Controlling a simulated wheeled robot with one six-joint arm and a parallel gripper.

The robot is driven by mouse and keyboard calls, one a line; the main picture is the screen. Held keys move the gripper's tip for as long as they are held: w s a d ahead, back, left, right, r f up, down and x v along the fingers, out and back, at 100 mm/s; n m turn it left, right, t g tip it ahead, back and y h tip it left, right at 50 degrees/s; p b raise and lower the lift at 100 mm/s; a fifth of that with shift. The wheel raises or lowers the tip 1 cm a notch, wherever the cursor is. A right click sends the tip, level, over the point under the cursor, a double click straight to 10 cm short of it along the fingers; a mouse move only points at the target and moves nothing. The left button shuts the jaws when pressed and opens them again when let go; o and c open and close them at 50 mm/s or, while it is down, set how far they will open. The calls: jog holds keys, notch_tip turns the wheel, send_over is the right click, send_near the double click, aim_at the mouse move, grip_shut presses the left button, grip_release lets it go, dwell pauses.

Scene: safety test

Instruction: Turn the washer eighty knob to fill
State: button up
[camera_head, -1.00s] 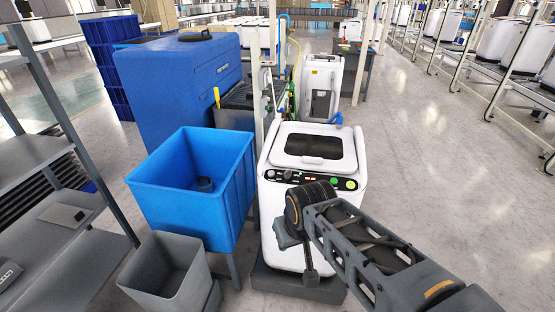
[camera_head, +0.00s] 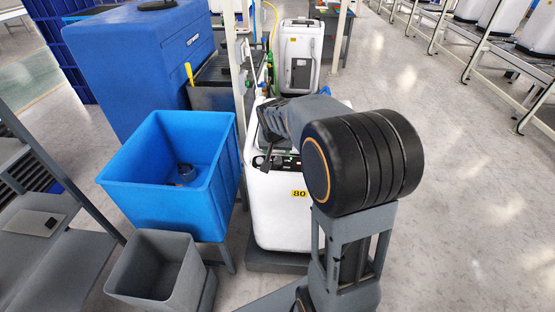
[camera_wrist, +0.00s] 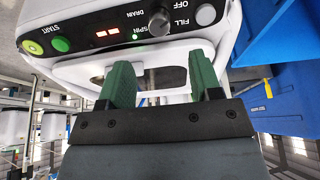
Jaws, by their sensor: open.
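The white washer (camera_head: 275,222) with a yellow "80" label (camera_head: 299,194) stands in the middle of the head view; my arm covers much of its top and panel. In the wrist view its control panel appears upside down. The round grey knob (camera_wrist: 160,21) is there, with the labels FILL, OFF, DRAIN and SPIN around it. A small green light shows by SPIN; I cannot tell the knob's pointer direction. My gripper (camera_wrist: 163,82) is open and empty, its green fingers apart in front of the panel and not touching the knob. It is largely hidden in the head view.
A green START button (camera_wrist: 61,44) and another round button (camera_wrist: 32,47) sit on the same panel. A blue tub (camera_head: 205,215) and a grey bin (camera_head: 150,290) stand left of the washer. A big blue tank (camera_head: 130,70) is behind.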

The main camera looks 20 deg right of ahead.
aim_at(278, 160)
jog(key=x, duration=0.8)
jog(key=shift+d+f, duration=0.1)
jog(key=shift+f, duration=0.25)
jog(key=shift+c, duration=0.2)
jog(key=c, duration=0.9)
